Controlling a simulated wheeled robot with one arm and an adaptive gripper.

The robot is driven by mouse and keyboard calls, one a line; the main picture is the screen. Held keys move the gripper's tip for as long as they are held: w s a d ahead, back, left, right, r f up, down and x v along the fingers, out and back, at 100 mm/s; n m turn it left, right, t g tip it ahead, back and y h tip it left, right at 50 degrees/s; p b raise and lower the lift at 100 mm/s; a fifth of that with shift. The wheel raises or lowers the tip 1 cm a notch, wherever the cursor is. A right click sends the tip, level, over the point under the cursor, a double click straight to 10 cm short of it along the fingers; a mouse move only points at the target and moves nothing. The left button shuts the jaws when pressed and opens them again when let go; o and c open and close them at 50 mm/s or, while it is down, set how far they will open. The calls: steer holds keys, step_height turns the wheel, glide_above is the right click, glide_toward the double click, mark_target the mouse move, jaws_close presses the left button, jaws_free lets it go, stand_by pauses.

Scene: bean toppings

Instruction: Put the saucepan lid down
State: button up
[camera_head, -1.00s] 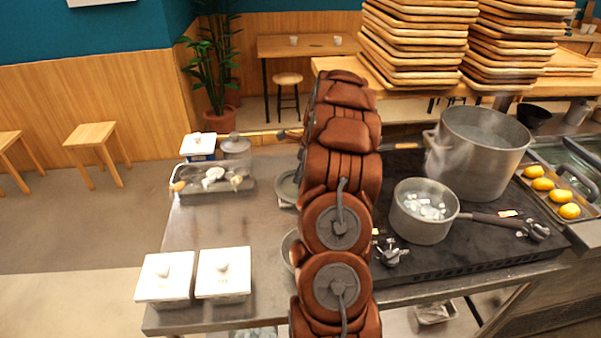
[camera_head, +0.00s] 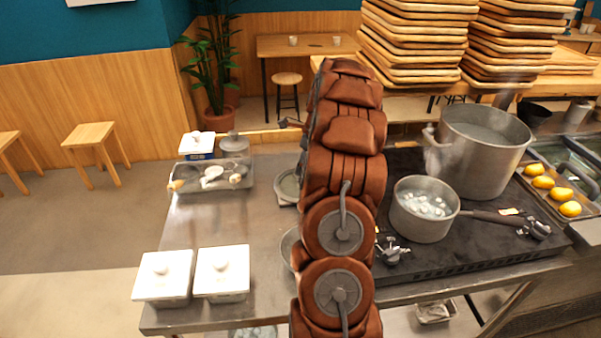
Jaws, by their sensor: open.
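The saucepan (camera_head: 424,212) stands uncovered on the black stove top, with water and pale pieces in it and its long dark handle pointing right. I cannot make out the saucepan lid for certain. A round grey-rimmed thing (camera_head: 286,187) lies on the steel table just left of my arm and is partly hidden by it; I cannot tell whether it is the lid. My arm rises through the middle of the view and hides its own end, so my gripper's fingers do not show. A small dark part sticks out left of the upper arm; I cannot tell what it is.
A large steaming pot (camera_head: 478,165) stands behind the saucepan. Two white lidded boxes (camera_head: 221,272) sit at the table's front left. A clear tray (camera_head: 211,178) and a grey lidded pot (camera_head: 235,146) stand at the back left. The steel table (camera_head: 225,225) is clear between them.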

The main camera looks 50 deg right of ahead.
steer(key=b+v, duration=0.1)
steer(key=v, duration=0.7)
steer(key=shift+b, duration=0.3)
steer(key=s+a+r+n+g, duration=0.15)
steer(key=a+n, duration=0.65)
steer(key=a, duration=0.8)
steer(key=s+a+r+n+g, duration=0.1)
steer(key=s+a+r+n, duration=0.2)
steer(key=a+n, duration=0.8)
steer(key=s+a+f+n, duration=0.2)
steer(key=s+a, duration=0.3)
steer(key=s, duration=0.3)
steer(key=s+a+f+n+g+h, duration=0.1)
steer(key=s+a+f+n, duration=0.1)
steer(key=s+a+n, duration=0.3)
steer(key=s+a+f+n+g, duration=0.1)
steer(key=s+a+f+n, duration=0.1)
steer(key=s+a+n, duration=0.2)
steer(key=s+a, duration=0.3)
steer(key=s, duration=0.4)
steer(key=shift+h, duration=0.3)
